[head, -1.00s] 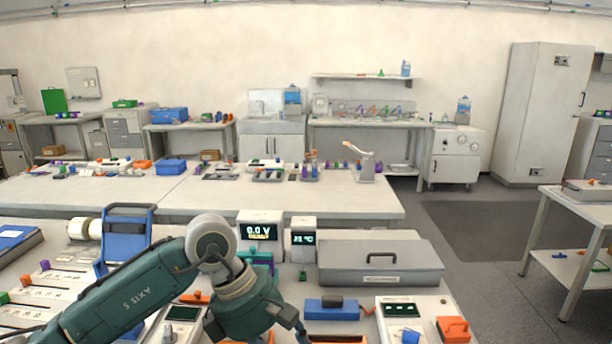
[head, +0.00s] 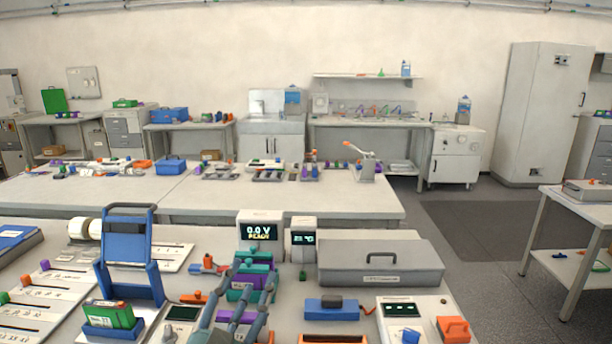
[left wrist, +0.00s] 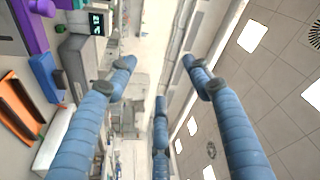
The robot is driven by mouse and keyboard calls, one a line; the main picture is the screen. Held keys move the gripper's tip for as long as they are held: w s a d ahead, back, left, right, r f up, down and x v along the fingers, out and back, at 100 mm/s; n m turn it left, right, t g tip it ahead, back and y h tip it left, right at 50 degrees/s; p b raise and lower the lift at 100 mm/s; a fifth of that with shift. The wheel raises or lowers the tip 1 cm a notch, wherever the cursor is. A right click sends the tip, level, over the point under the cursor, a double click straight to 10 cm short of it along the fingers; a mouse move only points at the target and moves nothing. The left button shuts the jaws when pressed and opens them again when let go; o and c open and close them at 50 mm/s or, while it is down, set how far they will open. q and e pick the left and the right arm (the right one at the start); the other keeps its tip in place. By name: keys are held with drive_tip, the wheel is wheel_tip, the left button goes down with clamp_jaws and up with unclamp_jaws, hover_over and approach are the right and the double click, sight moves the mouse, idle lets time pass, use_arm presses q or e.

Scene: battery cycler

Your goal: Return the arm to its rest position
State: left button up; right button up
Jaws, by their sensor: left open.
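My left gripper (head: 238,300) shows at the bottom middle of the head view, its grey-blue fingers pointing up above the near bench (head: 205,240). In the left wrist view the same gripper (left wrist: 158,75) has its segmented blue fingers spread apart, with nothing between them. It is open and empty. The fingers overlap a group of teal and purple blocks (head: 254,280) in the head view; I cannot tell whether they touch. Most of the left arm is out of the head view. My right gripper is not in view.
A display unit (head: 262,231) reads "0.0 V READY", with a smaller display (head: 303,240) beside it. A grey case (head: 380,265) stands to the right. A blue frame (head: 130,250) stands on the left, behind a green block (head: 110,315) in a blue holder.

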use_arm(q)
drive_tip(key=s+a+f+n+g+y, duration=0.2)
drive_tip(key=s+a+f+g, duration=0.15)
drive_tip(key=f, duration=0.35)
drive_tip(key=s+a+f+n+g+y, duration=0.1)
drive_tip(key=s+a+f+n+g, duration=0.2)
drive_tip(key=f, duration=0.5)
drive_tip(key=s+a+f+n+g+y, duration=0.2)
drive_tip(key=s+f, duration=0.2)
drive_tip(key=f, duration=0.3)
drive_tip(key=s+a+f+n+g+h, duration=0.15)
drive_tip(key=s+f+g, duration=0.3)
drive_tip(key=s, duration=0.45)
drive_tip(key=s+f+n+g+y, duration=0.1)
drive_tip(key=s+f+n+g, duration=0.15)
drive_tip(key=s+f, duration=0.55)
drive_tip(key=s+f+m+g, duration=0.1)
drive_tip(key=s+f, duration=0.1)
drive_tip(key=f, duration=1)
drive_tip(key=s+f+g, duration=0.1)
drive_tip(key=s+f, duration=0.1)
drive_tip(key=f, duration=1)
drive_tip(key=s+a+f+g, duration=0.1)
drive_tip(key=s+a+f, duration=0.2)
drive_tip(key=s+f, duration=1.4)
drive_tip(key=shift+s, duration=0.2)
